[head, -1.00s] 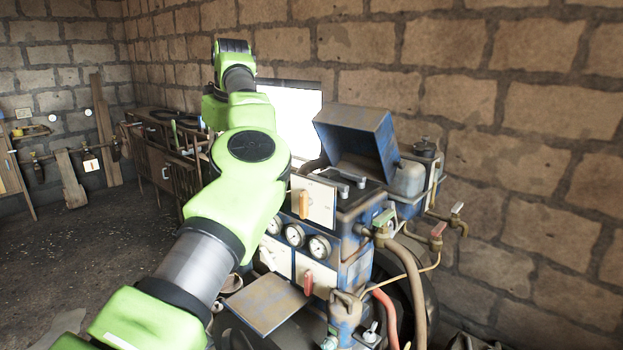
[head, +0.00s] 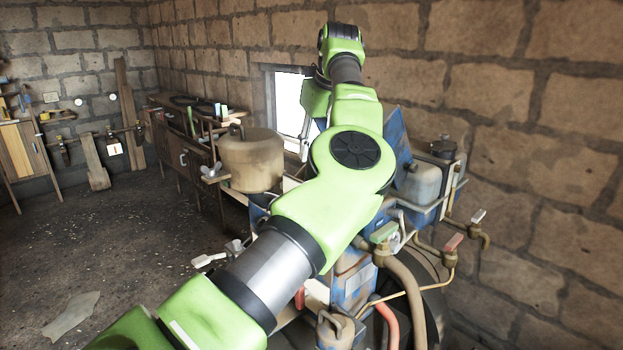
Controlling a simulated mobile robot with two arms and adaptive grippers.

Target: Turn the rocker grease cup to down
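I cannot pick out the rocker grease cup with certainty. A small grey wing-shaped fitting (head: 212,172) shows left of a brown cylindrical tank (head: 250,162), and pale lever-like fittings (head: 207,261) show lower, left of my arm. Whether any of these is the cup, and how it is set, I cannot tell. My green left arm rises from the bottom left across the blue engine (head: 352,283) and covers much of its front. Its dark end joint is at the top centre. The left gripper is not visible, and no right arm or gripper shows.
Taps with a green handle (head: 384,232) and a red handle (head: 453,242) stand on the engine's right, with a brown hose (head: 405,300) and a red hose (head: 387,325) below. A stone wall (head: 540,150) stands close behind. The floor (head: 110,240) at left is largely open.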

